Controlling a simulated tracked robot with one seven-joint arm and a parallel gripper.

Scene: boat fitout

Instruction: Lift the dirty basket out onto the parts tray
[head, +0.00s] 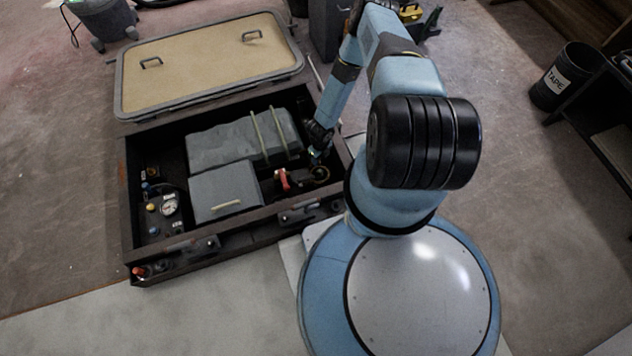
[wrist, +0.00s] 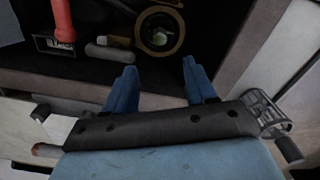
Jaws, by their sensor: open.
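My gripper (head: 318,152) is over the right end of the open dark box in the head view. In the wrist view its two blue fingers (wrist: 156,88) are apart with nothing between them. A round brass-coloured ring (wrist: 160,28) lies inside the box beyond the fingertips, apart from them. The ring also shows in the head view (head: 320,174). Its inside is dark, and I cannot tell whether a basket sits in it. A grey mesh piece (wrist: 266,114) shows right of the fingers in the wrist view; I cannot tell whether it is a basket. I cannot identify the parts tray.
The box rim (head: 240,222) surrounds grey covered units (head: 224,190), a gauge (head: 169,205) and a red handle (head: 283,180). The handle (wrist: 62,20) stands left of the ring. A tan hatch lid (head: 210,60) lies behind the box. A black tape bin (head: 565,78) stands right.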

